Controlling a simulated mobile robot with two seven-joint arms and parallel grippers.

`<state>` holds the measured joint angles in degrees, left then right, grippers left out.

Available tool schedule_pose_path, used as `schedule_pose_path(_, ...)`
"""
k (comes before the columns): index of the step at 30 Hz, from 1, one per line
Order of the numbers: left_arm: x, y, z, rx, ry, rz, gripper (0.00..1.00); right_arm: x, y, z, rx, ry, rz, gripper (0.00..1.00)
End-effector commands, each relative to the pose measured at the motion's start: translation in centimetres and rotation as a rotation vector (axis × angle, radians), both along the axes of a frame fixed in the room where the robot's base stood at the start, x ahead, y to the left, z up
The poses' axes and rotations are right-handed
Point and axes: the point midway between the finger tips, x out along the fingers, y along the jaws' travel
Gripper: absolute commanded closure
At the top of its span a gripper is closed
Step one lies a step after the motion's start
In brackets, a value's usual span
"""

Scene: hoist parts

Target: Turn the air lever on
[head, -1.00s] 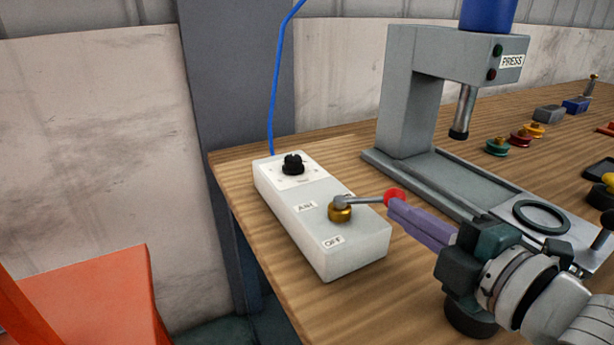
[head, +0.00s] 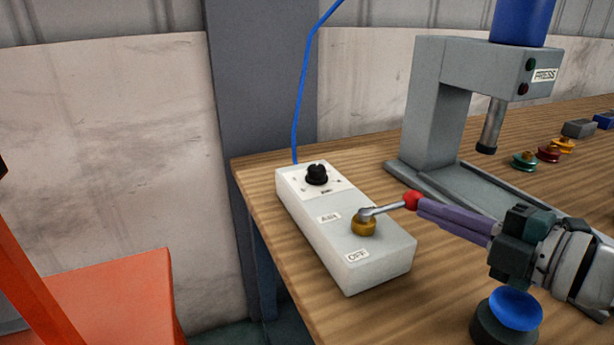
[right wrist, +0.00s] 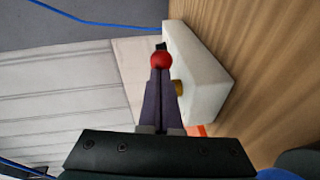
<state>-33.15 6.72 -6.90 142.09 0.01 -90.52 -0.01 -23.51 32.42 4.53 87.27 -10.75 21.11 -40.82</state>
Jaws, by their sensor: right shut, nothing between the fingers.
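The air lever (head: 385,209) is a grey metal handle with a red ball knob (head: 412,201) on a brass hub (head: 363,225). It sits on a pale control box (head: 350,245) with labels that read AIR and OFF. The handle points to the right in the head view, away from the OFF label. My right gripper (head: 421,207) is shut and empty, its purple fingertips at the red knob, touching or nearly so. In the right wrist view the closed fingers (right wrist: 160,85) point at the knob (right wrist: 161,60). The brass hub is partly hidden there. My left gripper is not in view.
A black dial (head: 316,174) is on the box's far end, with a blue hose (head: 298,110) behind it. A grey press (head: 435,105) stands behind to the right. A blue-topped round part (head: 515,308) is below my right wrist. Orange structure (head: 110,300) is at lower left.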

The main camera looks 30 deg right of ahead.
Motion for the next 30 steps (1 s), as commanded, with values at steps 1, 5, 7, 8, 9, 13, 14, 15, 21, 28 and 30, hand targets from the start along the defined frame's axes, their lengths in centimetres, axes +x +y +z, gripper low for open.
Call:
schedule_pose_path(1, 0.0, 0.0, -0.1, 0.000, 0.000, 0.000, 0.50, 0.3, -0.3, 0.0, -0.003, -0.001, -0.001, 1.00)
schedule_pose_path(5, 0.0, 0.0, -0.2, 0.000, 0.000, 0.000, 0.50, 0.8, -0.7, 0.0, -0.001, -0.001, -0.001, 1.00)
schedule_pose_path(7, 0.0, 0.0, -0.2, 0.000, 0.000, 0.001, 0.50, 1.1, -0.9, 0.0, -0.001, -0.001, -0.001, 1.00)
schedule_pose_path(8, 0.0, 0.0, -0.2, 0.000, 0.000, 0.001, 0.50, 1.2, -1.0, 0.0, -0.002, -0.001, -0.001, 1.00)
schedule_pose_path(9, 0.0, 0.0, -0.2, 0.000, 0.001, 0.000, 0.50, 1.3, -1.1, 0.0, -0.002, -0.001, -0.001, 1.00)
schedule_pose_path(13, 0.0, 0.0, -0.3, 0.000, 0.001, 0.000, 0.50, 1.6, -1.2, 0.0, -0.001, -0.001, -0.001, 1.00)
schedule_pose_path(14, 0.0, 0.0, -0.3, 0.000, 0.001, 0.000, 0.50, 1.6, -1.3, 0.0, -0.001, -0.001, -0.001, 1.00)
schedule_pose_path(15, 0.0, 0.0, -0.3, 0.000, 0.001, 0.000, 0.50, 1.7, -1.3, 0.0, -0.001, -0.001, -0.001, 1.00)
schedule_pose_path(21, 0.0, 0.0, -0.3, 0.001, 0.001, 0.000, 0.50, 1.7, -1.3, 0.0, -0.001, 0.000, -0.001, 1.00)
schedule_pose_path(28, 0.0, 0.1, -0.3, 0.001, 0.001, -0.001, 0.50, 1.7, -1.3, 0.0, -0.001, -0.001, -0.001, 1.00)
schedule_pose_path(30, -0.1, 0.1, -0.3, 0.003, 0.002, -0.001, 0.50, 1.7, -1.3, 0.0, -0.001, -0.001, -0.001, 1.00)
